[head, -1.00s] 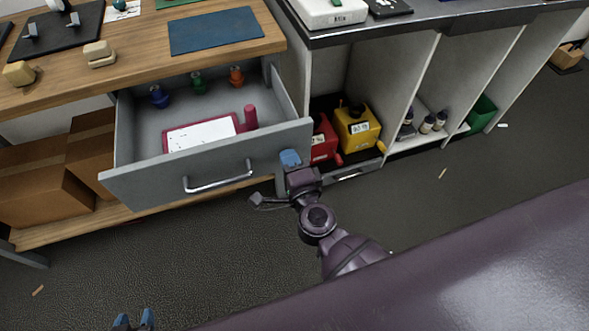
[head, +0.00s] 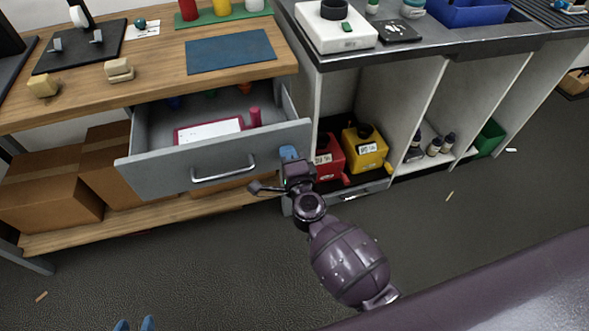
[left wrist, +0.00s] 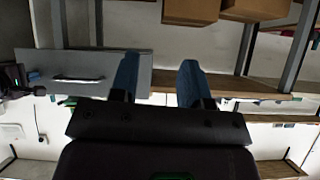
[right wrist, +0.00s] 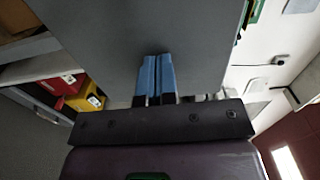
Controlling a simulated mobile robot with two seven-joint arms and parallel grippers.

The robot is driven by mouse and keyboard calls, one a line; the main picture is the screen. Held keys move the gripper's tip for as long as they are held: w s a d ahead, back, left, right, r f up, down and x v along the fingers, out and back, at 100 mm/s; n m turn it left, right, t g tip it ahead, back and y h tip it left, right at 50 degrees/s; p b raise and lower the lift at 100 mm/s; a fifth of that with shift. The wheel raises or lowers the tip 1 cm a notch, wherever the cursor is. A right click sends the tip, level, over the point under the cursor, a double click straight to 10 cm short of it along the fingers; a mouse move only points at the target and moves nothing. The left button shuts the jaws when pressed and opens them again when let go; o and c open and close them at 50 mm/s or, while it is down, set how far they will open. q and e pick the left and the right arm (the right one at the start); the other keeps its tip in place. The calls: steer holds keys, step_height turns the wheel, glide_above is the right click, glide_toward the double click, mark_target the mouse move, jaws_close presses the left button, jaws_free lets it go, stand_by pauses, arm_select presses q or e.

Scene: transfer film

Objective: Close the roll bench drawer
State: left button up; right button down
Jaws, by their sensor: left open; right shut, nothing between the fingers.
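The grey roll bench drawer (head: 150,176) is partly open under the wooden bench top, with its bar handle (head: 223,170) on the front. Inside it lie a white and crimson pad (head: 208,131) and several small coloured items, partly hidden under the bench top. My right gripper (head: 289,153) is shut and empty at the right end of the drawer front. In the right wrist view its blue fingertips (right wrist: 157,75) are against the grey panel (right wrist: 150,28). My left gripper (head: 134,325) is open and empty at the bottom edge; its fingers (left wrist: 158,82) are apart in the left wrist view.
Cardboard boxes (head: 45,190) stand on the shelf below the drawer. Red (head: 328,158) and yellow (head: 364,148) containers sit in the cabinet at right. A blue mat (head: 231,51) and wooden blocks (head: 119,70) lie on the bench top.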

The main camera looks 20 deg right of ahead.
steer(key=b, duration=0.3)
glide_toward(270, 117)
steer(key=w+r, duration=0.1)
steer(key=w, duration=0.2)
steer(key=w+r, duration=0.2)
steer(key=w, duration=0.1)
steer(key=w+r, duration=0.1)
steer(key=w, duration=0.2)
steer(key=shift+r, duration=0.35)
steer(key=shift+w+r, duration=0.1)
steer(key=shift+w, duration=0.4)
steer(key=shift+d+r, duration=0.1)
steer(key=shift+r, duration=0.3)
